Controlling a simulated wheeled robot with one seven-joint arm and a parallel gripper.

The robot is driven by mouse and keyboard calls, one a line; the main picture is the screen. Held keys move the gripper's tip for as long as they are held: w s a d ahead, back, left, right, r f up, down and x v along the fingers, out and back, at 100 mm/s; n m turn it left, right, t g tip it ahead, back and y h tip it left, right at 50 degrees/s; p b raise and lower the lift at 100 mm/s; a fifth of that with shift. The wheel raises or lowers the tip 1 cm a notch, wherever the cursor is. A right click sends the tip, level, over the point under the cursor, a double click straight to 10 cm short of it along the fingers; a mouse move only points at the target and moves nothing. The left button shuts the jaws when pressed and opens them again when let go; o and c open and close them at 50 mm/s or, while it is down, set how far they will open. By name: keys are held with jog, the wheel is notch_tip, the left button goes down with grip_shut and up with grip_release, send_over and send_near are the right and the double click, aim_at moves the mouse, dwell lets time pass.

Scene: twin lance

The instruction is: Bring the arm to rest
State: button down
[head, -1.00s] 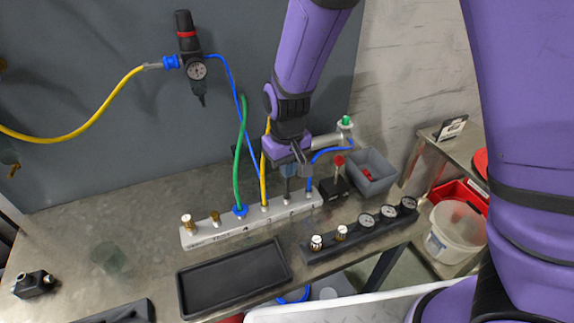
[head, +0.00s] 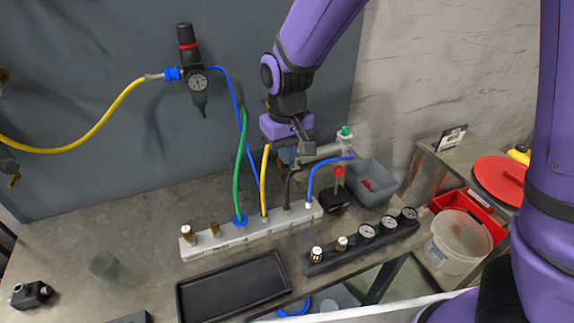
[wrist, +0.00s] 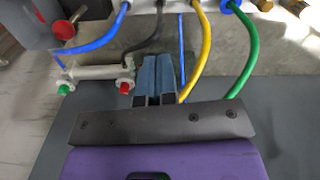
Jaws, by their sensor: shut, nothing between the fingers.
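My purple arm reaches in from the top right of the head view, with my gripper (head: 287,156) above the back of the bench. In the wrist view my gripper (wrist: 157,78) has its two blue-grey fingers together, with nothing between them. Below it in the head view stands the white manifold block (head: 255,229) with green (head: 240,170), yellow (head: 264,180), black and blue (head: 318,176) hoses plugged in. The gripper is apart from the block. A grey cylinder fitting with a green cap (head: 345,140) lies right beside or behind the gripper; contact is not clear.
An empty black tray (head: 235,288) and a gauge strip (head: 362,240) lie in front. A grey bin (head: 372,185) and a red button box (head: 337,190) stand right. A regulator (head: 196,80) hangs on the back panel. A white bucket (head: 458,240) stands on a side shelf.

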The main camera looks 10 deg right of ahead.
jog(key=s+d+r+m+t+y, duration=0.1)
jog(key=s+d+r, duration=0.1)
jog(key=d+r, duration=0.9)
jog(key=s+d+r+m+t, duration=0.2)
jog(key=s+d+r, duration=0.2)
jog(key=s+d, duration=0.2)
jog(key=s+d+r+m+t+h, duration=0.1)
jog(key=s+d+r, duration=0.4)
jog(key=s, duration=0.5)
jog(key=d+t, duration=0.1)
jog(key=d, duration=0.1)
jog(key=shift+s+d+r+m, duration=0.25)
jog(key=shift+d+m, duration=0.05)
jog(key=shift+m, duration=0.1)
